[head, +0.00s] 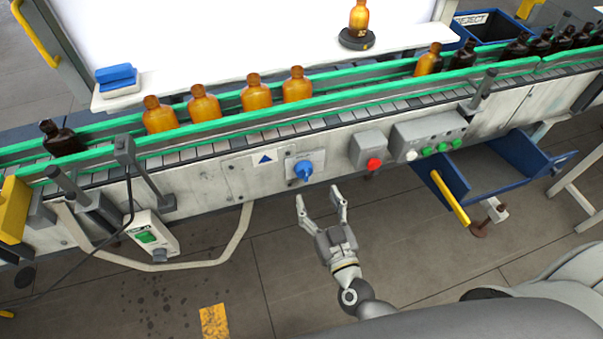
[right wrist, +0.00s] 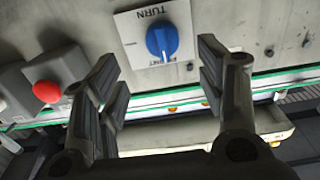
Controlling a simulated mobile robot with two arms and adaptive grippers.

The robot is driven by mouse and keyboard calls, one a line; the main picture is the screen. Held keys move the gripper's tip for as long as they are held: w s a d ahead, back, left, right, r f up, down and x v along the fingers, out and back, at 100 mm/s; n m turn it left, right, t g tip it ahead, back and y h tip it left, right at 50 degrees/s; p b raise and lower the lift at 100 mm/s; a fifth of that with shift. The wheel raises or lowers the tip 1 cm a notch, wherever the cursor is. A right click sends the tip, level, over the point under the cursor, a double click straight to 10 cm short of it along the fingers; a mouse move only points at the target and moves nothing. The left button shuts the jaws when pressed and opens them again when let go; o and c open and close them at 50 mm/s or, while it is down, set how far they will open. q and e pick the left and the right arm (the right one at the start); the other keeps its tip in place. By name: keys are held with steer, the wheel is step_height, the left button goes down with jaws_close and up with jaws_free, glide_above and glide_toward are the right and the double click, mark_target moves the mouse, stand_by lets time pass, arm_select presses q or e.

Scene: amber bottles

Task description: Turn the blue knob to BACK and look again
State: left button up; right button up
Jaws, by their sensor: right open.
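The blue knob (head: 303,170) sits on a pale square plate on the conveyor's front panel. In the right wrist view the knob (right wrist: 162,40) shows a white pointer mark, and its plate (right wrist: 128,28) carries the word TURN, seen upside down. The pointer's setting is too small to read surely. My right gripper (head: 320,199) is open and empty, just below and in front of the knob, not touching it. In the right wrist view its fingers (right wrist: 160,85) stand apart with the knob beyond the gap between them. My left gripper is not in view.
A red button (head: 374,164) on a grey box is right of the knob, with a green-button panel (head: 430,137) beyond. Amber bottles (head: 256,95) stand on the conveyor between green rails. A blue chute (head: 490,172) juts out at right.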

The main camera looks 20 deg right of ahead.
mark_target(307, 177)
steer(key=w, duration=0.3)
steer(key=shift+w+a+r, duration=0.15)
steer(key=shift+w, duration=0.1)
steer(key=w+p, duration=0.1)
steer(key=w, duration=0.3)
steer(key=shift+w+a, duration=0.15)
steer(key=shift+w, duration=0.05)
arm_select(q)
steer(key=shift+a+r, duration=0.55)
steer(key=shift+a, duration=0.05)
arm_select(e)
steer(key=shift+w+f, duration=0.2)
steer(key=shift+w, duration=0.15)
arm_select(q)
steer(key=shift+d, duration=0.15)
arm_select(e)
steer(key=c, duration=1.1)
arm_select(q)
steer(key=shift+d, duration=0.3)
